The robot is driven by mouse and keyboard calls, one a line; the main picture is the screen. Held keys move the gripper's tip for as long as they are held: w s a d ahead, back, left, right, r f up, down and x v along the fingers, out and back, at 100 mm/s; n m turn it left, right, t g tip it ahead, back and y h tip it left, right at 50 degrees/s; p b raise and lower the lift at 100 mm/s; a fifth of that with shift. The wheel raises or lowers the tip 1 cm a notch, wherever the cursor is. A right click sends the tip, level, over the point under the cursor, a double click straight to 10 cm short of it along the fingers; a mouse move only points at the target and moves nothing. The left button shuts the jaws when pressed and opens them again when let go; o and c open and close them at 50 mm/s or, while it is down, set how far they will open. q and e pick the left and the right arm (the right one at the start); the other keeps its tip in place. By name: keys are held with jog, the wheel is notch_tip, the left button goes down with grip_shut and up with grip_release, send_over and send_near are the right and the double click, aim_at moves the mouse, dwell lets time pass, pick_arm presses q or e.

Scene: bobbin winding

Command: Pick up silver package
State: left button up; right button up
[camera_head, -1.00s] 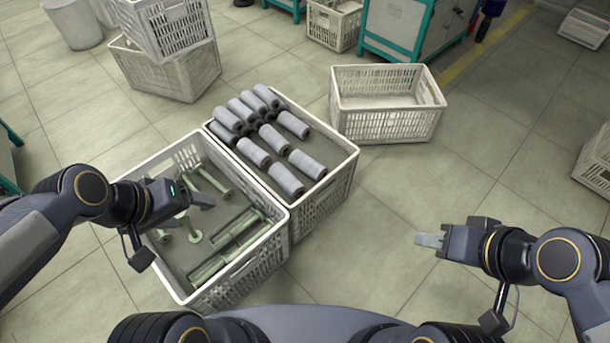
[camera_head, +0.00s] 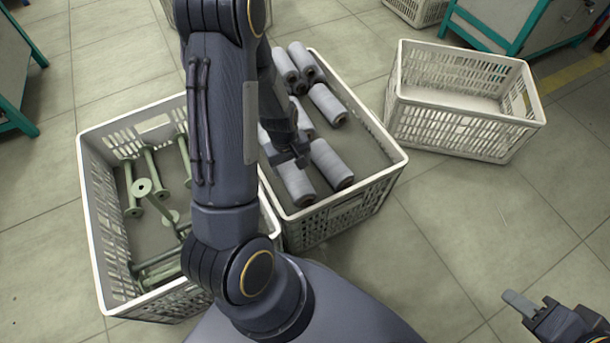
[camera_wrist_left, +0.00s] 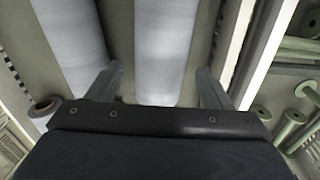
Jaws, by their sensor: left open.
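Several silver-grey wound packages (camera_head: 331,163) lie in the middle crate, and some are hidden behind my left arm. My left gripper (camera_head: 290,160) is over this crate, near the packages at its front end. In the left wrist view the gripper (camera_wrist_left: 158,92) is open, with one finger on each side of a silver package (camera_wrist_left: 165,45). A second package (camera_wrist_left: 72,40) lies to its left, outside the fingers. I cannot tell whether a finger touches either one. My right gripper (camera_head: 522,306) is away from the crates at the lower right, above the floor; its opening is unclear.
The middle crate (camera_head: 395,165) has bare floor at its right side. A left crate (camera_head: 88,200) holds several green empty bobbins (camera_head: 150,187). An empty white crate (camera_head: 465,115) stands at the right. Teal-framed cabinets (camera_head: 520,25) stand behind. The floor at lower right is clear.

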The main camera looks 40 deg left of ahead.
aim_at(292, 170)
pick_arm(q)
jog(key=f+b, duration=0.1)
jog(key=f, duration=0.1)
jog(key=f+b, duration=0.1)
jog(key=f, duration=0.1)
jog(key=f+b, duration=0.1)
jog(key=f, duration=0.1)
jog(key=shift+w+d+f, duration=0.15)
jog(key=shift+w+f, duration=0.1)
jog(key=shift+f, duration=0.1)
jog(key=shift+r, duration=0.1)
jog(key=c, duration=0.9)
jog(key=shift+r, duration=0.2)
